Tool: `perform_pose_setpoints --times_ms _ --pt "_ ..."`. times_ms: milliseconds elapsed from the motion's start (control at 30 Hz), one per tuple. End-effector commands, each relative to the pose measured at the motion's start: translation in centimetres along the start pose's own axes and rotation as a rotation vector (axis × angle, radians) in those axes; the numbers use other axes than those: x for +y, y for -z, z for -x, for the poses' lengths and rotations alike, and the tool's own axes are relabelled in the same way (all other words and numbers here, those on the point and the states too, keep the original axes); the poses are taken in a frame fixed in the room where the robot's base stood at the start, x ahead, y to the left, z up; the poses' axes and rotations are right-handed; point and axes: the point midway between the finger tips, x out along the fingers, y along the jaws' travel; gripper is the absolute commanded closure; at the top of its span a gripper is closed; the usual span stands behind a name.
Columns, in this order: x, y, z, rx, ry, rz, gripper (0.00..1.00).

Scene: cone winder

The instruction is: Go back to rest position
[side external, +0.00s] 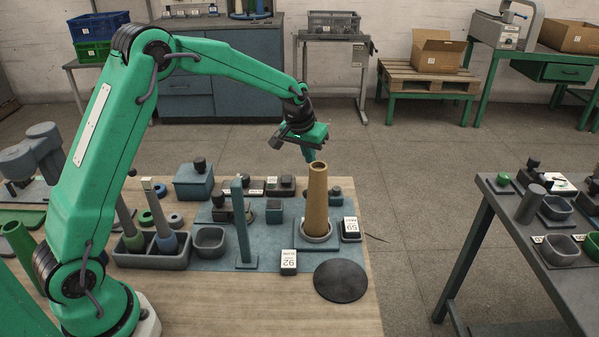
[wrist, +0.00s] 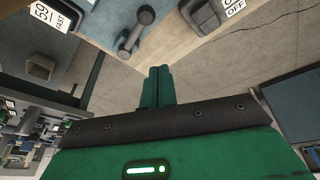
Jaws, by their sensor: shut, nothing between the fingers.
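My gripper (side external: 309,157) hangs at the end of my green arm, above the table and close over the top of a tan cone (side external: 316,195). The cone stands upright in a round grey holder (side external: 303,238) on the blue mat. In the wrist view my gripper's two green fingers (wrist: 158,72) are together with nothing between them. The cone is not visible in the wrist view. I cannot tell from the side view whether the fingertips touch the cone; they appear slightly above and behind it.
A black disc (side external: 340,281) lies at the front right. A second bench (side external: 489,215) stands right across open floor.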

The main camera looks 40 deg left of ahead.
Motion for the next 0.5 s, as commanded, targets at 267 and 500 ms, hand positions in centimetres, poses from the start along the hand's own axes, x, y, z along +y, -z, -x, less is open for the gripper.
perform_pose_setpoints --times_ms 267,500 --pt "0.1 -0.2 0.7 0.003 -0.001 -0.003 1.00" --pt "0.2 -1.3 4.0 0.017 -0.005 -0.021 1.00"
